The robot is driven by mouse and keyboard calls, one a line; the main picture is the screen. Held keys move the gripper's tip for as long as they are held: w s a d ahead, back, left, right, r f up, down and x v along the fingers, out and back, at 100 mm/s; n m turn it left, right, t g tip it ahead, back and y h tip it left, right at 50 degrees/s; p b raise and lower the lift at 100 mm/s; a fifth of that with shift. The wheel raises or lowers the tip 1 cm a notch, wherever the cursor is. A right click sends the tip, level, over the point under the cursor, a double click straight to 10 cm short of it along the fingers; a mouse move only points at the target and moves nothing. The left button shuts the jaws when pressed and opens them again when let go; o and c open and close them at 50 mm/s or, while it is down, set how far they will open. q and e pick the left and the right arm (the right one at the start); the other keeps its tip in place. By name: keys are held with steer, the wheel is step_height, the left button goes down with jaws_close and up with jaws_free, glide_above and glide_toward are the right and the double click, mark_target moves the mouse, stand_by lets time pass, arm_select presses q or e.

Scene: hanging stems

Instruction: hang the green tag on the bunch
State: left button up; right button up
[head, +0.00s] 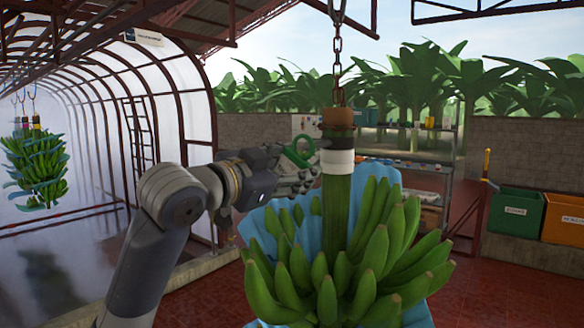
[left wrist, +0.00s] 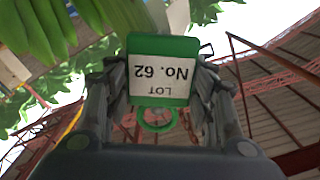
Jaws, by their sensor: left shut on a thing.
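The bunch of green bananas (head: 345,265) hangs from a chain (head: 337,50) in the middle of the head view. Its thick green stem (head: 337,212) is upright, with a white band (head: 337,161) below a brown top. My left gripper (head: 300,175) is just left of the stem and shut on the green tag (head: 300,150). I cannot tell whether the tag touches the stem. My right gripper is out of view.
A blue cover (head: 270,222) lies behind the bananas. Another bunch (head: 38,170) hangs at the far left. A shelf rack (head: 425,165), a green bin (head: 515,212) and an orange bin (head: 565,217) stand behind on the right. The red floor (head: 500,285) is clear there.

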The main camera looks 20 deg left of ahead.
arm_select(q)
steer(key=shift+p+x, duration=1)
steer(key=shift+x, duration=0.9)
stand_by(0.9)
steer(key=shift+w+d+p, duration=0.2)
steer(key=shift+w+p, duration=0.25)
stand_by(0.3)
steer(key=shift+w+a+f, duration=0.25)
steer(key=shift+a, duration=0.15)
stand_by(0.6)
stand_by(0.4)
steer(key=o, duration=0.9)
steer(key=v, duration=1.2)
